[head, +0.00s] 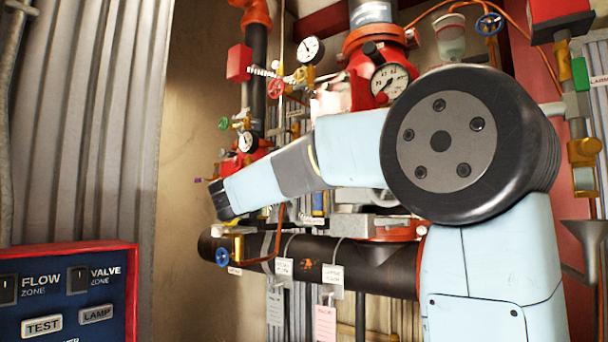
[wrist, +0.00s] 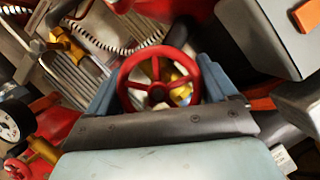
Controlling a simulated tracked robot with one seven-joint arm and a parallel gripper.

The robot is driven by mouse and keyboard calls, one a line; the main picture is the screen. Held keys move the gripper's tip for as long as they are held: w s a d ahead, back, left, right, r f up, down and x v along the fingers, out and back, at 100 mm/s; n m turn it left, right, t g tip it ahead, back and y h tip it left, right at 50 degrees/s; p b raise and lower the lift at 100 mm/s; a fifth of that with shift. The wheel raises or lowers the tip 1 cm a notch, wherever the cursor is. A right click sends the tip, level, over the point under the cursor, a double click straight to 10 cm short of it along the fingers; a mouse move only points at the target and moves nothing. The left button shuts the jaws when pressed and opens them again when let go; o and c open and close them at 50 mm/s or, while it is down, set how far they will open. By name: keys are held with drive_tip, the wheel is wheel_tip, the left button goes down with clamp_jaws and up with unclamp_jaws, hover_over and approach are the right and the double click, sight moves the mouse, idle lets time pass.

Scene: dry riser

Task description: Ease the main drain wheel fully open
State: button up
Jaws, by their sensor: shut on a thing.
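A red spoked handwheel (wrist: 157,94) fills the middle of the wrist view, with yellow brass behind its spokes. My gripper (wrist: 158,82) has one blue-grey finger on each side of the rim and is shut on this wheel. No label on the wheel is readable, so I cannot confirm that it is the main drain wheel. The wheel's lower edge is close to the dark front edge of my gripper body.
In the head view, a black pipe (head: 320,262) with hanging tags runs below my arm. A blue wheel (head: 222,257) is at its left end. Gauges (head: 388,80) and a small red wheel (head: 276,88) crowd above. A control panel (head: 70,295) stands lower left.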

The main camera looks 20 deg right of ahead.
drive_tip(key=shift+d, duration=0.1)
drive_tip(key=o, duration=0.8)
drive_tip(key=shift+o, duration=0.2)
drive_tip(key=v, duration=1.4)
drive_tip(key=shift+d, duration=0.1)
